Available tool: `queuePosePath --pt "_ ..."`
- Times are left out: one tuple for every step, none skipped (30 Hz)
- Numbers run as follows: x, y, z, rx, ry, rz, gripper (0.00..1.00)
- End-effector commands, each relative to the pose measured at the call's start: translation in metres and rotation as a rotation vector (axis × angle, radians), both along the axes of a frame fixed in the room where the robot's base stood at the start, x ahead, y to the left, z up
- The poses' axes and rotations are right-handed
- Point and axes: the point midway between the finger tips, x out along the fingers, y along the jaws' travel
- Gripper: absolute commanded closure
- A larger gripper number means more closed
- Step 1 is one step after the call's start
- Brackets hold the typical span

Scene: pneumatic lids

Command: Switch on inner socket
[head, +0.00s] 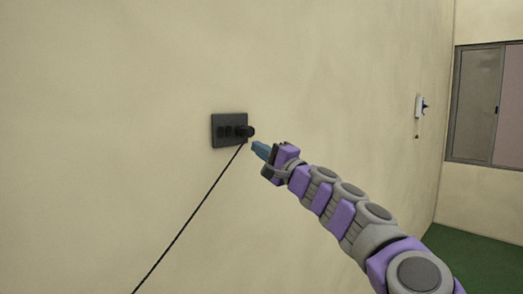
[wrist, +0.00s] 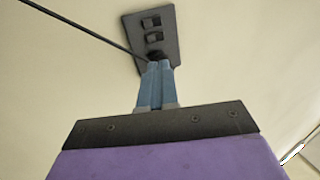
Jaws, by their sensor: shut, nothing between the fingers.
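A dark socket panel (head: 229,118) is fixed on the beige wall. In the head view it carries two small switches (head: 225,132) on its left and middle, and a black plug (head: 246,131) on its right. The panel also shows at the top of the wrist view (wrist: 166,22), with the switches (wrist: 151,29) above the plug, which is partly hidden behind my fingertips. My gripper (head: 258,149) is shut and empty, its blue fingers just right of and below the plug. Its fingertips (wrist: 160,66) point at the panel; I cannot tell whether they touch the plug.
A black cord (head: 190,216) runs from the plug down to the lower left. A small white wall fitting (head: 420,105) is far right, near a window (head: 475,103). Green floor (head: 475,258) shows at lower right. The wall around the panel is bare.

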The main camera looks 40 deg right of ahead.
Motion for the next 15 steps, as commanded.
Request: queuePosePath --pt "0.009 0.001 0.001 -0.001 0.005 0.0 1.0" --pt "0.014 0.001 0.002 -0.001 0.005 0.0 1.0" --pt "0.019 0.002 0.005 -0.001 0.003 0.0 1.0" --pt "0.022 0.002 0.007 -0.001 0.002 -0.001 1.0" --pt "0.026 0.001 0.008 0.0 0.002 -0.003 1.0" --pt "0.031 0.002 0.01 0.0 0.003 -0.001 1.0" --pt "0.035 0.003 0.011 -0.001 0.004 0.0 1.0" --pt "0.039 0.004 0.012 -0.003 0.005 0.001 1.0" --pt "0.044 0.005 0.014 -0.003 0.004 0.002 1.0" --pt "0.046 0.004 0.015 -0.002 0.002 0.0 1.0" --pt "0.049 0.004 0.017 -0.002 0.002 -0.001 1.0" --pt "0.053 0.004 0.018 -0.002 0.002 -0.001 1.0" --pt "0.057 0.004 0.019 -0.001 0.002 0.0 1.0" --pt "0.06 0.005 0.02 -0.001 0.003 0.001 1.0" --pt "0.065 0.006 0.021 -0.002 0.004 0.002 1.0"
